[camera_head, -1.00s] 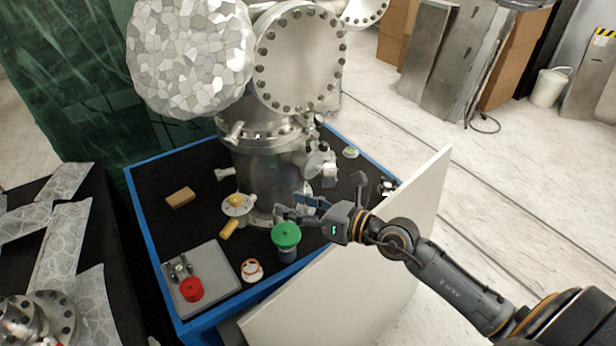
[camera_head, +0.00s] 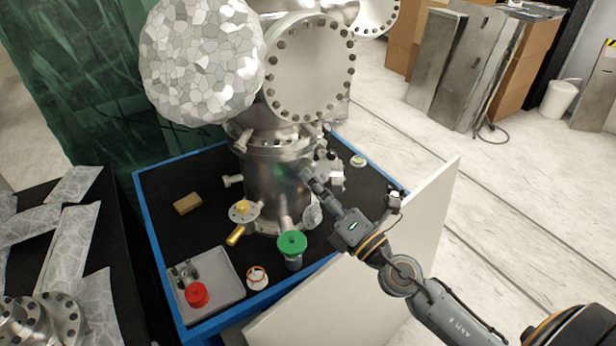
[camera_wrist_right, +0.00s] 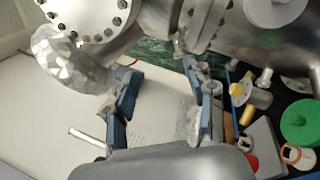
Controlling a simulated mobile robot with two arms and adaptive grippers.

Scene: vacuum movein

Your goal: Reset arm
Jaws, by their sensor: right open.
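My right gripper (camera_head: 312,183) reaches in from the lower right in the head view, close to the steel vacuum chamber (camera_head: 273,190) and above the blue-edged bench. In the right wrist view its two blue-edged fingers (camera_wrist_right: 165,108) are spread apart with nothing between them. The green-capped valve (camera_head: 292,244) stands upright below and left of the gripper, apart from it. It also shows in the wrist view (camera_wrist_right: 301,124). My left gripper is in neither view.
A grey tray (camera_head: 228,284) with a red knob (camera_head: 196,294) sits at the bench front. A white-and-orange ring (camera_head: 257,278), yellow-handled valve (camera_head: 239,212) and brown block (camera_head: 187,203) lie nearby. A white panel (camera_head: 420,225) leans along the bench's right side. Foil-covered pieces lie left.

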